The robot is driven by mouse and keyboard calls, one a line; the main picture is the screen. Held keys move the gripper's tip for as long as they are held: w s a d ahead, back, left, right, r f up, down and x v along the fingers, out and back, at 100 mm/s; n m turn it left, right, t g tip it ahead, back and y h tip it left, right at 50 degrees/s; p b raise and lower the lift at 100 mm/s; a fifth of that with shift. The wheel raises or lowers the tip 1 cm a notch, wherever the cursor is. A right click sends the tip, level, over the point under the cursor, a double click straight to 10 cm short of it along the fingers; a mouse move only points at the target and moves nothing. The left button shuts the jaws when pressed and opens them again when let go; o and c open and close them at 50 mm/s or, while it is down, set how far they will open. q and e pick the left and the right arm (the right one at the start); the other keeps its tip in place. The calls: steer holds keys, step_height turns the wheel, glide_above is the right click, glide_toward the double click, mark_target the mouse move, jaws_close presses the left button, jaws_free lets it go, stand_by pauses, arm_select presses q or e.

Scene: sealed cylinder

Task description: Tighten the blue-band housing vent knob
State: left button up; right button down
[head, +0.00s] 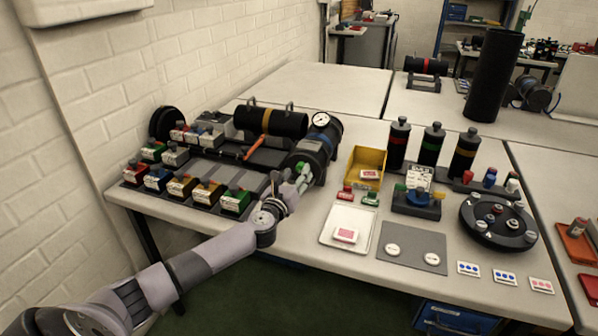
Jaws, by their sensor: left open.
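The blue-band housing (323,139) is a dark cylinder with a blue stripe, lying on the bench near the left-centre. A round white pressure gauge (321,119) sits on its top. My left gripper (302,174) is open at the near end of the housing, with its fingers close to the end face. Contact between them cannot be told. The vent knob cannot be made out; the gripper covers part of the housing's near end. My right gripper is not in view.
Several coloured blocks (181,185) stand at the left. A yellow bin (367,163), white tray (349,228) and black turntable (498,222) are to the right.

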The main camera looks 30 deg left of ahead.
arm_select(q)
steer(key=shift+x, duration=1.3)
steer(key=shift+c, duration=0.2)
jaws_close()
